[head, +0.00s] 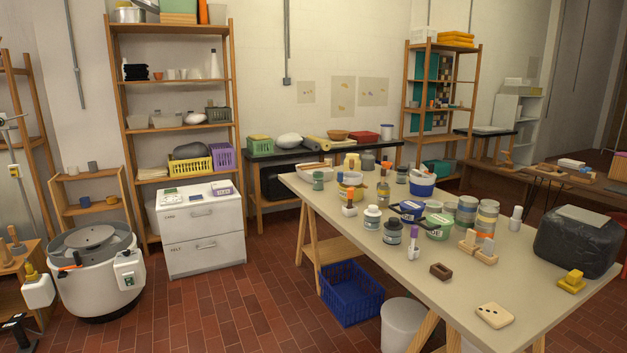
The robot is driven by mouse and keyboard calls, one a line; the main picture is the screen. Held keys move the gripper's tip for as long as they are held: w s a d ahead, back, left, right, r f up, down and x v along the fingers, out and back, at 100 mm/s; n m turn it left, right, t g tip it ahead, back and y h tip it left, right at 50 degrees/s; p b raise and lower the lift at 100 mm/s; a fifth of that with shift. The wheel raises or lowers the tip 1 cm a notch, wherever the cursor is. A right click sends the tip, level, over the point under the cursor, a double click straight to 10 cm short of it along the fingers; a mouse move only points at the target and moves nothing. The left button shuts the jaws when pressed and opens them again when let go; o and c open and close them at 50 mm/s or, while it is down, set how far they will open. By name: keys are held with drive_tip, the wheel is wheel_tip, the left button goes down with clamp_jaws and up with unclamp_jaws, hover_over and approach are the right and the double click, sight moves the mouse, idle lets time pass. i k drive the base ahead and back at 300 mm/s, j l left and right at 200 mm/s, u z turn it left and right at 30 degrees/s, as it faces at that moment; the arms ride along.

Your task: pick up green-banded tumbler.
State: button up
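I cannot single out the green-banded tumbler with certainty at this size. A small grey-green cup (318,180) stands upright at the far left corner of the long beige table (400,283). Two upright banded cylinders stand together right of the table's middle: one grey-green and yellowish (467,211), the other grey with yellow and orange bands (487,217). Small wooden blocks partly hide the foot of the second one. My gripper is not in view.
A blue crate (351,292) and white bin (402,324) stand on the floor. Brick floor (240,310) is clear left of the table.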

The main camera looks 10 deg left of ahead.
sight(317, 175)
drive_tip(key=i+j, duration=0.85)
drive_tip(key=i, duration=0.15)
drive_tip(key=i+j, duration=1.7)
drive_tip(key=i, duration=0.25)
